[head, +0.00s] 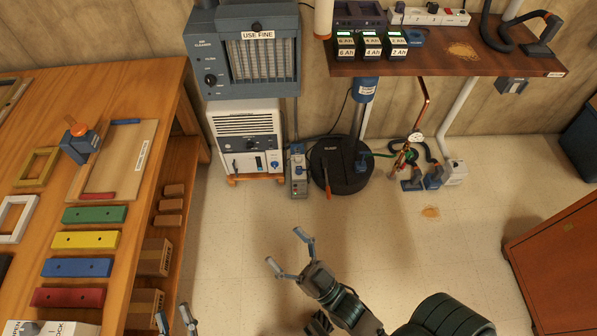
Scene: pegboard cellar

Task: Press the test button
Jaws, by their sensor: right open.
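No button in the head view can be read as the test button. An orange-topped blue device (81,143) sits on the wooden workbench at the left. A white unit with a small control panel (249,155) stands below the grey air cleaner; its controls are too small to read. A white box (455,172) with small details sits on the floor near the wall. My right gripper (284,247) is open and empty above the floor, in front of the white unit and apart from it. My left gripper (173,316) is at the bottom edge, fingertips apart, beside the bench.
The workbench (150,85) holds coloured bars and frames. The air cleaner (245,55) is at the back. A round black base (341,178) with a pole, cables and a shelf (480,60) are back right. A reddish-brown cabinet (560,260) is at right. The middle floor is clear.

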